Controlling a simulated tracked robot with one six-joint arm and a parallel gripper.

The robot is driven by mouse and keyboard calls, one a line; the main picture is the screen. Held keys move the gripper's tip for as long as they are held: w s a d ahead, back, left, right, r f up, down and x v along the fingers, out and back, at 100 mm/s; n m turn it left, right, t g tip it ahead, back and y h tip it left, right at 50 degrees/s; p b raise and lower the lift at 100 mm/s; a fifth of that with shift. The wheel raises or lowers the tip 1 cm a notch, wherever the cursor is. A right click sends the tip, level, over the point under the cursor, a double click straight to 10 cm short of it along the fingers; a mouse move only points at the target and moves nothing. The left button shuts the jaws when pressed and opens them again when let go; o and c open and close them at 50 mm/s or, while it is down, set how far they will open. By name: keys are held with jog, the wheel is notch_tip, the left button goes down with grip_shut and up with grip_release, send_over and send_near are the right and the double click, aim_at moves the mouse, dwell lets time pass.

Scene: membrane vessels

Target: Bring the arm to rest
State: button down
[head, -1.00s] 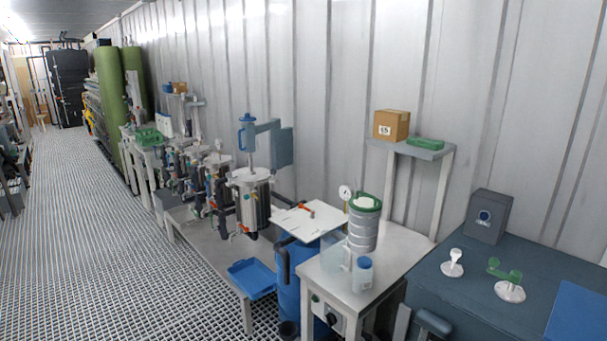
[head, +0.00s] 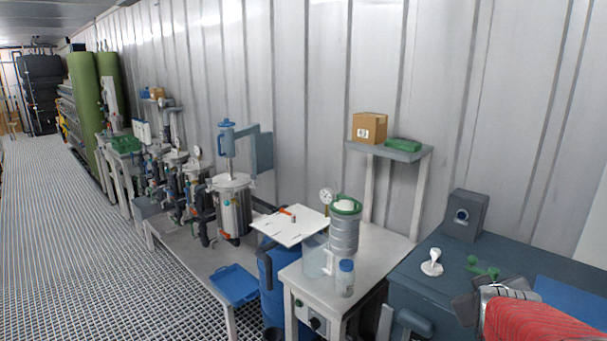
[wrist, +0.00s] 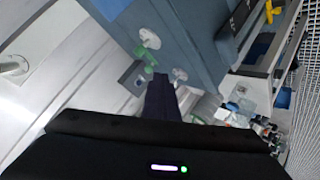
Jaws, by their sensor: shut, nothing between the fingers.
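My gripper (wrist: 160,82) shows in the wrist view as a dark, narrow pair of fingers, shut with nothing between them. It points toward the blue-grey bench top and the wall. In the head view my red-covered arm comes in at the lower right, over the dark blue-grey bench (head: 430,262). On that bench are a white knob-like fixture (head: 432,263) and a green-handled fixture (head: 484,272), partly hidden behind my arm. The green handle also shows in the wrist view (wrist: 146,54).
A grey box (head: 464,215) stands at the bench's back. Left of it, a white table (head: 372,245) holds a grey cylinder (head: 344,228) and a blue-capped bottle (head: 345,279). A shelf (head: 405,153) bears a cardboard box (head: 369,128). The grated floor (head: 70,230) at left is clear.

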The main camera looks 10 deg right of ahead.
jog(key=w+a+y, duration=0.1)
jog(key=a+y, duration=0.1)
jog(key=a, duration=0.8)
jog(key=s+a+f+g+y, duration=0.1)
jog(key=s+a+y, duration=0.2)
jog(key=a, duration=0.9)
jog(key=s+a+f+n+g+y, duration=0.1)
jog(key=s+a+g+y, duration=0.1)
jog(key=s+a, duration=0.5)
jog(key=a, duration=0.5)
jog(key=shift+s+y, duration=0.35)
jog(key=shift+y, duration=0.05)
